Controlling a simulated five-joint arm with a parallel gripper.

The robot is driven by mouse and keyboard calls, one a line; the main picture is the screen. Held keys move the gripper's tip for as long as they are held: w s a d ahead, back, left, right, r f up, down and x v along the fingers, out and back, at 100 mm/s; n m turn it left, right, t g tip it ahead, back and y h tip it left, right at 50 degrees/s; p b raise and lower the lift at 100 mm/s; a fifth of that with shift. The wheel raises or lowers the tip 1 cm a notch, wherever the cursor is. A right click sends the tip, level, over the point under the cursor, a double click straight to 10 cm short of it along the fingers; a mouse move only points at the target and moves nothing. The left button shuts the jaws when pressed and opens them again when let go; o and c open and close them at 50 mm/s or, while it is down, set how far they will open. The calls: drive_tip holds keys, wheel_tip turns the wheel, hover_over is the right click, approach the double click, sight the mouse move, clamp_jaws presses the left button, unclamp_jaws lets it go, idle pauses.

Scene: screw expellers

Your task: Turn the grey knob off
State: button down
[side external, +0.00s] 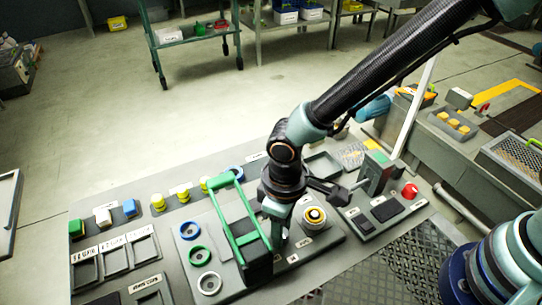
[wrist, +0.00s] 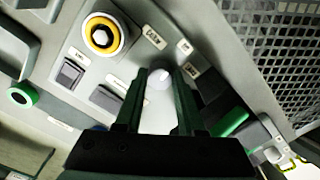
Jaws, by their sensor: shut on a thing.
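The grey knob (wrist: 157,82) shows pale between my fingertips in the wrist view, on the grey panel (wrist: 205,30). My gripper (wrist: 160,78) has one dark finger on each side of it and is shut on it. In the side view my gripper (side external: 277,228) points down at the panel (side external: 330,243), just right of the green-framed black box. The knob is hidden there behind the fingers. Small white labels (wrist: 154,37) lie on the panel near the knob; their text is too small to read surely.
A yellow-ringed white knob (side external: 314,215) stands close to the right of my gripper. The green handle frame (side external: 228,222) rises close on its left. Ringed sockets (side external: 200,257), coloured buttons (side external: 130,208), switches (side external: 386,210) and a red button (side external: 410,190) share the bench.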

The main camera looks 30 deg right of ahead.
drive_tip(key=shift+w+m, duration=0.25)
drive_tip(key=shift+m, duration=0.25)
drive_tip(key=c, duration=0.5)
unclamp_jaws()
drive_tip(key=shift+s, duration=0.15)
wheel_tip(320, 180, up, 12)
drive_tip(key=shift+d+r, duration=0.1)
drive_tip(key=d+r+m+t, duration=0.2)
drive_tip(key=d+r, duration=0.1)
drive_tip(key=d, duration=0.6)
drive_tip(key=d+r+m+t, duration=0.1)
drive_tip(key=d+r+m, duration=0.1)
drive_tip(key=d, duration=0.7)
drive_tip(key=d+r+m+t, duration=0.2)
drive_tip(key=d+r, duration=0.2)
drive_tip(key=d, duration=0.5)
drive_tip(key=shift+d+r+m+t, duration=0.3)
